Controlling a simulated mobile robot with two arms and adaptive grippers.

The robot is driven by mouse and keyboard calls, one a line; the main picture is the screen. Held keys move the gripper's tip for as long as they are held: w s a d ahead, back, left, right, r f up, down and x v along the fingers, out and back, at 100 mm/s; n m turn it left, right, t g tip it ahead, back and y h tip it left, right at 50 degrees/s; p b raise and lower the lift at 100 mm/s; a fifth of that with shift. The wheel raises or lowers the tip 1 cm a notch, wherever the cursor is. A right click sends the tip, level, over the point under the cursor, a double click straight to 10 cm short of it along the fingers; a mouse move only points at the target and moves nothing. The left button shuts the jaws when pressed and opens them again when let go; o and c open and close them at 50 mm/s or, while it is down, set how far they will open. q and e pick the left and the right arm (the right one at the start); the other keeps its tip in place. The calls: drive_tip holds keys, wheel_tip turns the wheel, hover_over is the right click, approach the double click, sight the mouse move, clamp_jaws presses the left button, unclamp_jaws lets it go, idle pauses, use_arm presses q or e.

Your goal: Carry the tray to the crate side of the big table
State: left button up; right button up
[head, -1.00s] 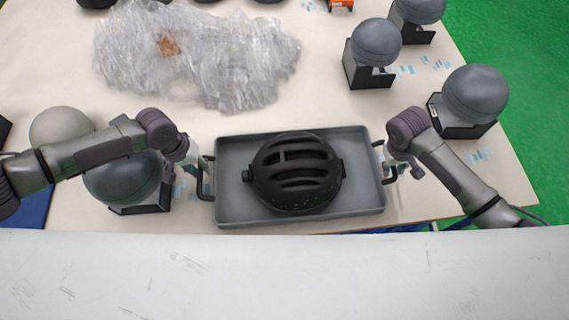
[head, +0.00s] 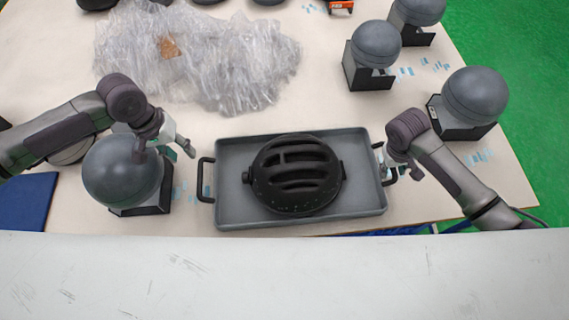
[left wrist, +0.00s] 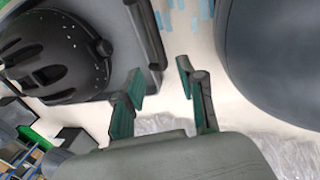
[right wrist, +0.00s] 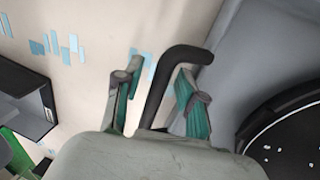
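The grey tray (head: 230,205) lies on the big table near its front edge, with a black helmet (head: 296,175) in it. Its black left handle (head: 205,180) is free in the head view. My left gripper (head: 166,150) is open and empty, up and left of that handle, beside a grey dome. In the left wrist view its fingers (left wrist: 160,82) are apart with nothing between them. My right gripper (head: 396,170) is at the tray's right handle. In the right wrist view the handle (right wrist: 166,85) stands between its spread fingers, with gaps showing. No crate can be made out.
Crumpled clear plastic (head: 205,55) lies behind the tray. A grey dome on a black stand (head: 124,172) stands close left of the tray; more domes (head: 474,95) stand at right. A pale surface (head: 280,275) crosses the front.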

drive_tip(key=shift+r, duration=0.15)
use_arm(q)
drive_tip(key=shift+a+r, duration=0.15)
drive_tip(key=shift+r, duration=0.35)
use_arm(e)
wheel_tip(320, 180, up, 12)
drive_tip(key=a, duration=0.2)
drive_tip(key=shift+a+f, duration=0.2)
drive_tip(key=shift+f, duration=0.05)
drive_tip(key=shift+s+f, duration=0.1)
